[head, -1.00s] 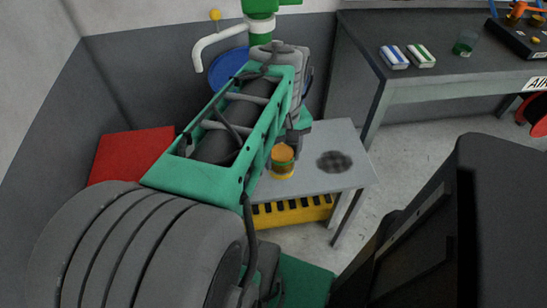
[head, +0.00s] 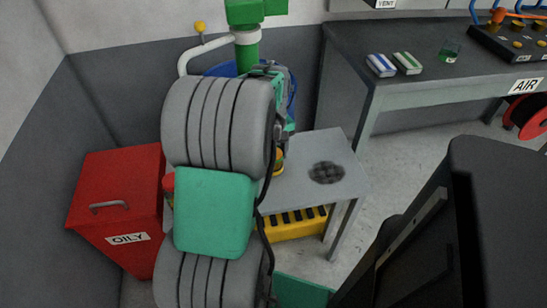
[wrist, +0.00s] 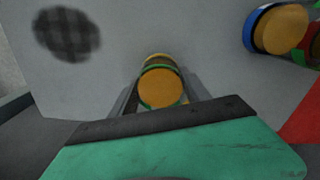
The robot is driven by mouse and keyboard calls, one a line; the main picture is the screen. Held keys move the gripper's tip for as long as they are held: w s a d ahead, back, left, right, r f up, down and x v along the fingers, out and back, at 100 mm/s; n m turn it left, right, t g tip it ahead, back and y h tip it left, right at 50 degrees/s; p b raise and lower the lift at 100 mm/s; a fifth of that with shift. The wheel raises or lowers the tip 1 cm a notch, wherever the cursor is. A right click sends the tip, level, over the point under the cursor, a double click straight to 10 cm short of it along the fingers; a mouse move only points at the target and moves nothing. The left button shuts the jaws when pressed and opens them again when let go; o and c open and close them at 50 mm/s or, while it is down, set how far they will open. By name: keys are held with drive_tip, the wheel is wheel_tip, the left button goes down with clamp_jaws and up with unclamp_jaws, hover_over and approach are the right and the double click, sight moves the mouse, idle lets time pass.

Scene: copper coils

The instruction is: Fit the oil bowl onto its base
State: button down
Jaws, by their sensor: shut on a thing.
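My gripper (wrist: 160,98) shows in the wrist view, its two dark fingers either side of an orange cylinder (wrist: 160,88) with yellow, brown and green bands. It is shut on this cylinder. I cannot tell whether the cylinder touches the grey table. In the head view my arm covers the gripper and most of the cylinder; only a sliver of the cylinder (head: 279,161) shows. No part is marked as the oil bowl or its base, so I cannot tell whether the cylinder is the bowl.
The grey table (head: 305,200) bears a dark mesh patch (head: 326,172). A blue-rimmed orange piece (wrist: 280,28) stands beside it in the wrist view. A red OILY bin (head: 120,205) is left, a yellow slotted box (head: 290,225) below. A green glass (head: 451,50) is on the workbench (head: 425,85).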

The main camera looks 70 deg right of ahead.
drive_tip(key=shift+f, duration=0.25)
drive_tip(key=shift+f, duration=0.1)
drive_tip(key=c, duration=0.5)
unclamp_jaws()
